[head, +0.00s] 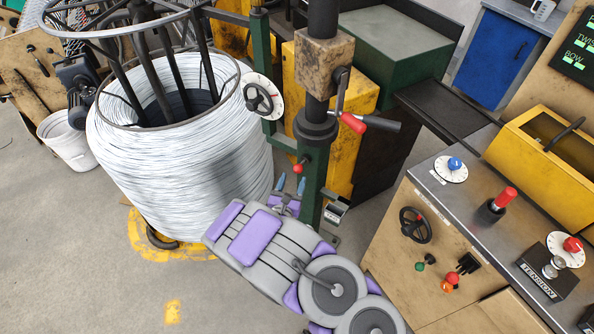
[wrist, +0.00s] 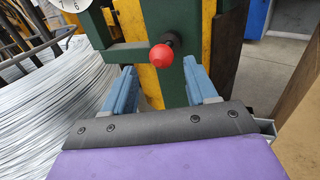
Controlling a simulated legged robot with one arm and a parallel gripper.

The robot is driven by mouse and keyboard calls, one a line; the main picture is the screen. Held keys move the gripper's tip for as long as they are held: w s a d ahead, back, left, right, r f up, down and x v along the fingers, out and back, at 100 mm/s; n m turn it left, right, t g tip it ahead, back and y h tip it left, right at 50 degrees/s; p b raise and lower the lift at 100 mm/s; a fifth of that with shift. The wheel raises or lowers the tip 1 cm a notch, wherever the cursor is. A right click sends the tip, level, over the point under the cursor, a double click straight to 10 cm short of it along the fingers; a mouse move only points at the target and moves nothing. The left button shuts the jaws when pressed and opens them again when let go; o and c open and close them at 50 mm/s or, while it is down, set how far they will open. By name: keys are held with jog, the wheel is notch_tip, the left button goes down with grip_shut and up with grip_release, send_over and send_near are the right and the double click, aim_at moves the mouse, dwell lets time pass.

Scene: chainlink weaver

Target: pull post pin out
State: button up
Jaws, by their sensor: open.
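The post pin shows as a small round red knob (head: 297,168) on a dark stem at the green post (head: 312,190). In the wrist view the red knob (wrist: 160,55) faces me, and its dark stem runs back to the green post (wrist: 165,22). My gripper (head: 290,185) has two blue fingers and sits just below and in front of the knob in the head view. In the wrist view my gripper (wrist: 160,78) is open, with one finger on each side of the knob. Neither finger visibly touches it. The stem's far end is hidden.
A large coil of wire (head: 180,180) stands close on the left. Above the pin are a crank with a red handle (head: 352,123) and a handwheel (head: 259,97). A control bench (head: 455,205) stands on the right. Bare floor (head: 90,260) lies at lower left.

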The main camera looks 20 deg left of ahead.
aim_at(296, 172)
jog(key=shift+w+a+b, duration=0.15)
jog(key=shift+w+b, duration=0.15)
jog(key=shift+w, duration=1.25)
jog(key=shift+w+a+b, duration=0.1)
jog(key=shift+w+b, duration=0.15)
jog(key=shift+w, duration=1.3)
grip_shut()
